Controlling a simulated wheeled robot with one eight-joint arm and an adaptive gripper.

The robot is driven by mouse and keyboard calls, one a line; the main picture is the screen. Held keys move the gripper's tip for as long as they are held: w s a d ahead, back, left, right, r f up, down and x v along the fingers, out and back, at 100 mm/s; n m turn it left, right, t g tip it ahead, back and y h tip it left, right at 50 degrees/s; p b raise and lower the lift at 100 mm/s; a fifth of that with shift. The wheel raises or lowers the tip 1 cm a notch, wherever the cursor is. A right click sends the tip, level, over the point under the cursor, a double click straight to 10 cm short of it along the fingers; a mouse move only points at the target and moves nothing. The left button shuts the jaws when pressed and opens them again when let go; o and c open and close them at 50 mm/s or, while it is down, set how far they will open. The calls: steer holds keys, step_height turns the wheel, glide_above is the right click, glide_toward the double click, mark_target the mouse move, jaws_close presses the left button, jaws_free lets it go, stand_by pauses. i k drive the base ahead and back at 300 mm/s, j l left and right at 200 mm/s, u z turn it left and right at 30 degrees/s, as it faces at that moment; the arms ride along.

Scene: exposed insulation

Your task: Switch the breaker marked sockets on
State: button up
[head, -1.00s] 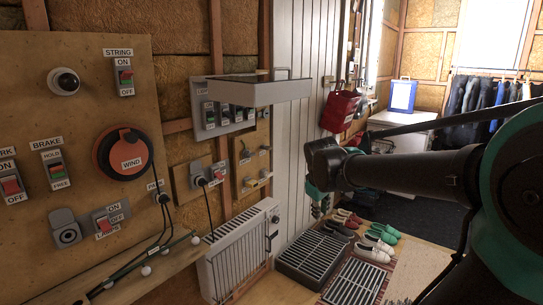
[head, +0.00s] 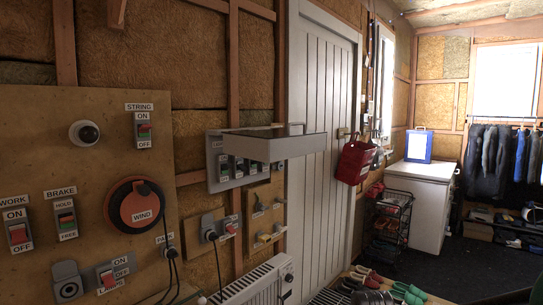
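A grey breaker box (head: 214,160) is mounted on the wall left of the white door. Its lid (head: 275,146) is raised and juts out over the box. A row of breakers (head: 238,167) with small green and red parts shows beneath the lid. The lid covers the upper right of the box, so the labels there are hidden. Only part of a label shows at the box's left end, and I cannot read which breaker is marked sockets or how it is set. My gripper and arm are not in view.
A wooden board (head: 45,130) at the left carries switches and a wind dial (head: 138,206). Below the box are a small socket board (head: 222,235) and a white radiator (head: 258,283). Shoes (head: 405,290), a wire rack (head: 390,220) and a white chest (head: 420,195) stand at the right.

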mark_target(240, 165)
steer(key=i+l+u, duration=0.2)
steer(key=i+u, duration=0.15)
steer(key=i, duration=0.2)
steer(key=i+l+u, duration=0.3)
steer(key=i, duration=0.25)
